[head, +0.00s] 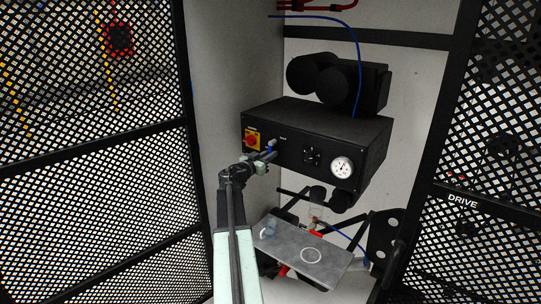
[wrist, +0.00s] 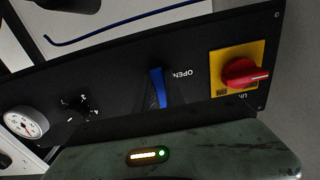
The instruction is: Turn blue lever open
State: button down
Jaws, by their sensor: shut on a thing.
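The blue lever (wrist: 158,88) sits on the front of a black control box (head: 320,139), next to a white OPEN label (wrist: 182,74) that reads upside down in the wrist view. In the head view the lever (head: 268,149) shows only as a small blue patch at my gripper. My gripper (head: 266,156) reaches the left part of the box front and is shut on the lever.
A red rotary switch on a yellow plate (head: 251,140) is close to the left of the lever. A black knob (head: 312,156) and a white dial gauge (head: 341,167) are to the right. A grey tray (head: 285,252) lies below. Mesh doors flank the cabinet.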

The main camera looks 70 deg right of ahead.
jog(key=shift+s+d+f, duration=0.1)
jog(key=shift+s, duration=0.25)
jog(key=c, duration=1.7)
grip_release()
jog(key=o, duration=0.3)
jog(key=shift+d+f, duration=0.1)
jog(key=shift+d, duration=0.05)
jog(key=shift+w, duration=0.2)
jog(key=v, duration=0.8)
